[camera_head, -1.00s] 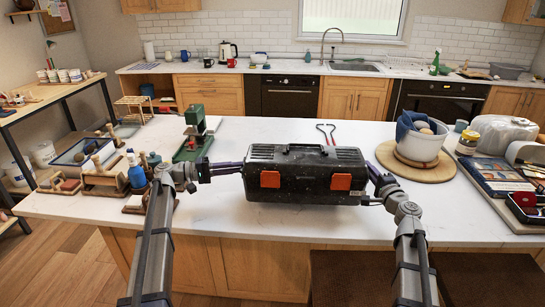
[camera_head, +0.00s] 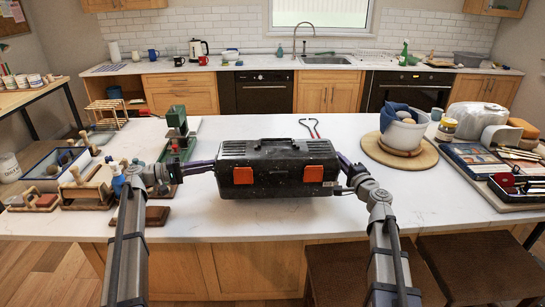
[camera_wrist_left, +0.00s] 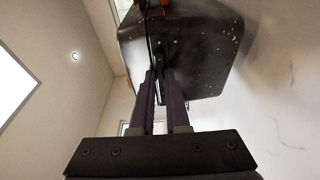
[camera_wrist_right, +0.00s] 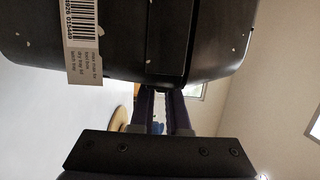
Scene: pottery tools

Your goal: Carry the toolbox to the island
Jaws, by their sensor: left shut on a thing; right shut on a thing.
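The toolbox (camera_head: 277,168) is black with two orange latches and speckled wear. In the head view it hangs level between my two grippers over the front middle of the white-topped island (camera_head: 300,226). I cannot tell whether its underside touches the top. My left gripper (camera_head: 208,166) is shut on its left end, and my right gripper (camera_head: 346,164) on its right end. In the left wrist view, the fingers (camera_wrist_left: 161,88) meet the toolbox (camera_wrist_left: 195,45). In the right wrist view, the fingers (camera_wrist_right: 164,98) reach the toolbox's end (camera_wrist_right: 120,40), where a barcode label shows.
Red-handled tongs (camera_head: 309,128) lie behind. A grey bowl on a round board (camera_head: 398,155) and a tool tray (camera_head: 500,182) are to the right. Dark stools (camera_head: 475,265) stand in front.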

